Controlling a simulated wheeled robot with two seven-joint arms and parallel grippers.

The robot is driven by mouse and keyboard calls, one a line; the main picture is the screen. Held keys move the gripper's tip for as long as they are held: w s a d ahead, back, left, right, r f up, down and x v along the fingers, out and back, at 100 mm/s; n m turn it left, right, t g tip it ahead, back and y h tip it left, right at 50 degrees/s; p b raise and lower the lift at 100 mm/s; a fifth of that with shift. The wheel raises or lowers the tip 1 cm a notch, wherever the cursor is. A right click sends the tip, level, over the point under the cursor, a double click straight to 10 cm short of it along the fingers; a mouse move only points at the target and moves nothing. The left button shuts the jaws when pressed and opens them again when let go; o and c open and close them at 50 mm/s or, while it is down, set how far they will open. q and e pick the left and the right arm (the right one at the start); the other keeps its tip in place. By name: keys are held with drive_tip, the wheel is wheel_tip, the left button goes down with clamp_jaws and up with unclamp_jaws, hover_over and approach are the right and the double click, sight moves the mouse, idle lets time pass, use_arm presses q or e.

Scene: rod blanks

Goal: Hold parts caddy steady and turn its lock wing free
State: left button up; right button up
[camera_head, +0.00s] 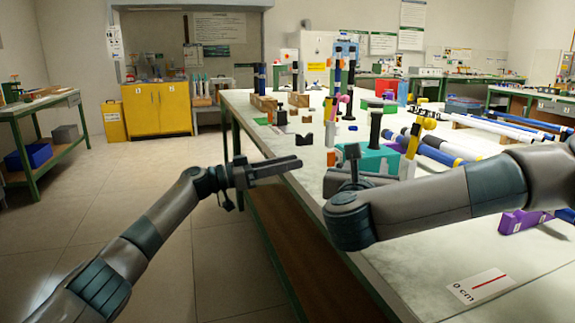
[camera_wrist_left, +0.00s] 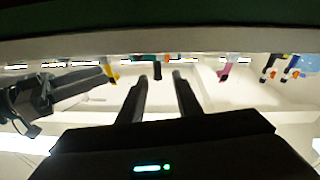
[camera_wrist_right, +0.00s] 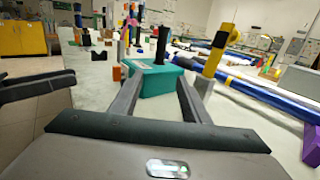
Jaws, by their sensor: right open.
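The likely parts caddy is a teal box (camera_head: 380,160) with an upright black handle (camera_head: 375,127), standing on the bench. In the right wrist view the teal box (camera_wrist_right: 152,82) lies just beyond my right fingertips, its handle (camera_wrist_right: 162,44) between them. My right gripper (camera_wrist_right: 160,77) is open and empty; in the head view my own arm partly covers it. My left gripper (camera_head: 298,164) is open and empty off the bench's left edge, left of the box. It also shows open in the left wrist view (camera_wrist_left: 160,76). I cannot clearly make out the lock wing.
A yellow-and-black post (camera_wrist_right: 219,50) stands close right of the box. Blue-and-white rods (camera_head: 435,148) lie to the right. Several blocks and upright rods stand behind. A 0 cm scale card (camera_head: 481,285) lies on the clear near bench. The floor left of the bench is free.

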sight(374, 142)
use_arm(q)
drive_tip(key=shift+w+f+n+y, duration=0.3)
drive_tip(key=shift+w+f+y, duration=0.1)
drive_tip(key=shift+w+y, duration=0.4)
use_arm(e)
drive_tip(key=x, duration=1.7)
drive_tip(key=shift+w+d, duration=0.1)
drive_tip(key=shift+w, duration=0.1)
clamp_jaws()
